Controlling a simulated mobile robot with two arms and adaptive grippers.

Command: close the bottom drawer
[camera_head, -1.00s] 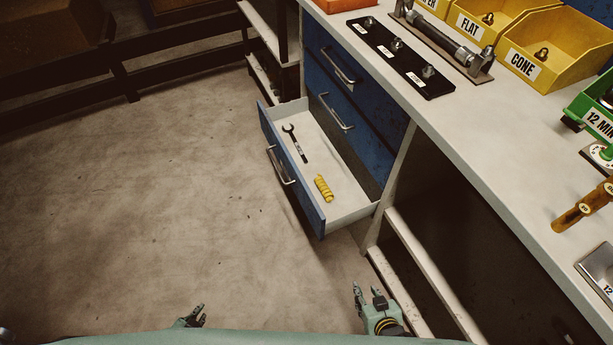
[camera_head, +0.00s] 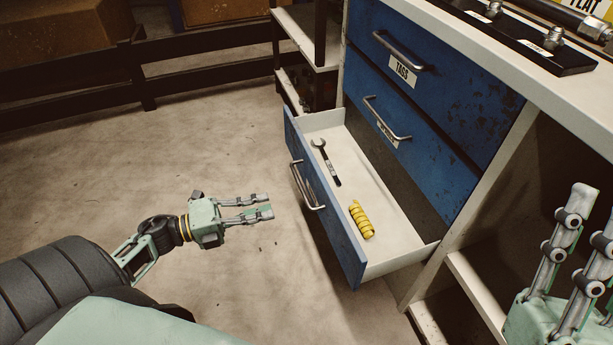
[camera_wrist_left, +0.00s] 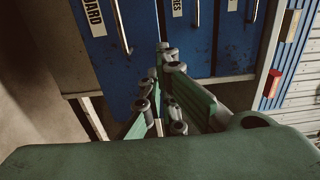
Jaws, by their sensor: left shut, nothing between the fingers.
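The bottom drawer (camera_head: 335,215) is pulled well out of the blue cabinet. Its blue front carries a metal handle (camera_head: 306,187). A dark wrench (camera_head: 325,161) and a yellow coiled piece (camera_head: 361,219) lie inside on the pale floor. My left gripper (camera_head: 268,203) is shut and empty, left of the drawer front and apart from it, fingers pointing right. In the left wrist view, the gripper (camera_wrist_left: 167,62) shows before the drawer fronts, with a partly cut-off label at left. My right gripper (camera_head: 597,208) is at the right edge, partly cut off; its opening is unclear.
The upper drawers, one labelled TAGS (camera_head: 403,71), are closed above. The workbench top (camera_head: 480,50) overhangs at the right, with pale frame rails (camera_head: 475,290) below it. A shelf (camera_head: 303,35) stands left of the cabinet. The floor left of the drawer is clear.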

